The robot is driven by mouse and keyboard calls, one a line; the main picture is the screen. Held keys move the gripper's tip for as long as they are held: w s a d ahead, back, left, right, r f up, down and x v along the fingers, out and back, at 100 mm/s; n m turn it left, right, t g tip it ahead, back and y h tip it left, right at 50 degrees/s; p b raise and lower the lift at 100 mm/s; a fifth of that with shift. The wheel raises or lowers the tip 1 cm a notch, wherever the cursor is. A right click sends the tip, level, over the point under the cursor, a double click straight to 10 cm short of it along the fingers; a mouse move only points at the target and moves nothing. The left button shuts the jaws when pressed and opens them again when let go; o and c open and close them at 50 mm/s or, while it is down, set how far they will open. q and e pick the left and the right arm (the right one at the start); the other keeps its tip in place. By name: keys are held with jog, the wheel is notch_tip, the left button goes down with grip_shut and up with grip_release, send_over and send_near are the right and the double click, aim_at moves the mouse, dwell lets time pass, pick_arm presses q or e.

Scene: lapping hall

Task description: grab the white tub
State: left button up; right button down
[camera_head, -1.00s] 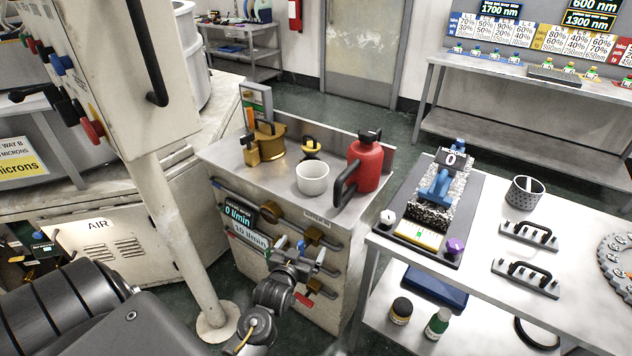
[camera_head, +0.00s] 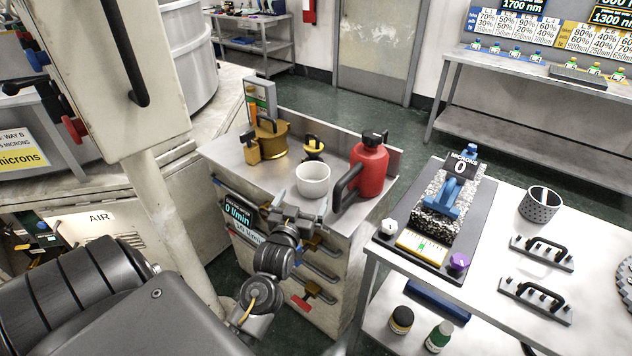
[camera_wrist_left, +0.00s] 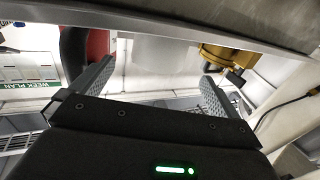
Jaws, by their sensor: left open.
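The white tub (camera_head: 312,182) stands upright on the metal top of the cabinet, between the red can and the brass pieces. My left gripper (camera_head: 296,212) is at the front edge of the cabinet top, just in front of and below the tub in the head view. It is open and empty. In the left wrist view my left gripper's two fingers (camera_wrist_left: 157,72) are spread apart. A pale surface, likely the white tub (camera_wrist_left: 165,50), shows beyond the gap between them. My right gripper is not in view.
A red can (camera_head: 368,168) with a black handle stands close right of the tub. A brass pot (camera_head: 271,138) and a small black-and-yellow item (camera_head: 314,149) stand behind it. A steel table (camera_head: 490,262) is at right. A pale post (camera_head: 170,225) rises at left.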

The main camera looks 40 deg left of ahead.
aim_at(309, 187)
pick_arm(q)
jog(key=x, duration=0.3)
jog(key=shift+w+a, duration=0.3)
jog(key=shift+w, duration=0.15)
jog(key=shift+w+a, duration=0.1)
jog(key=shift+w, duration=0.05)
jog(key=x, duration=0.3)
jog(key=shift+w+f+p, duration=0.25)
jog(key=shift+w+p, duration=0.15)
jog(key=shift+w, duration=0.05)
jog(key=shift+w+a, duration=0.3)
jog(key=shift+w, duration=0.2)
jog(key=shift+c, duration=0.4)
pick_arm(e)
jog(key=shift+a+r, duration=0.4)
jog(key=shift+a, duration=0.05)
pick_arm(q)
jog(key=c, duration=0.8)
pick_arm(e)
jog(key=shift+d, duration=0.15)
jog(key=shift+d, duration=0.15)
